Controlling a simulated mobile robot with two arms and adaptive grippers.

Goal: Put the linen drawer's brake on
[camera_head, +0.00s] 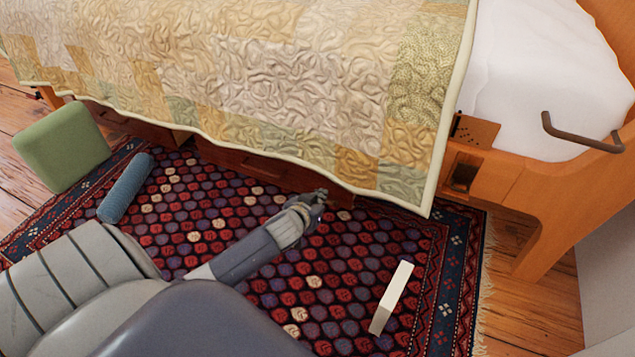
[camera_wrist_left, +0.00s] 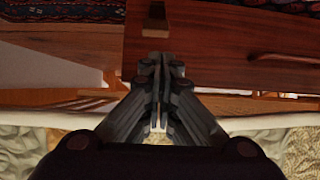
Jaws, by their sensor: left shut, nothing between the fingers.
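A reddish-brown wooden drawer front (camera_head: 262,168) shows low under the bed, below the quilt's hem; its right part is partly covered by the quilt and my gripper. My left gripper (camera_head: 318,197) is at the drawer's right part, just below the hem. In the left wrist view my left gripper (camera_wrist_left: 157,66) is shut and empty, its tips close to a dark red-brown wooden panel (camera_wrist_left: 230,40). A small brown wooden piece (camera_wrist_left: 154,18) stands out just beyond the tips, apart from them; I cannot tell whether it is the brake. My right gripper is not in view.
The quilt (camera_head: 300,85) hangs low over the drawer. A patterned rug (camera_head: 330,270) covers the floor. A cream block (camera_head: 392,297), a blue bolster (camera_head: 125,187) and a green cushion (camera_head: 62,145) lie there. The bed's wooden post (camera_head: 545,235) stands right.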

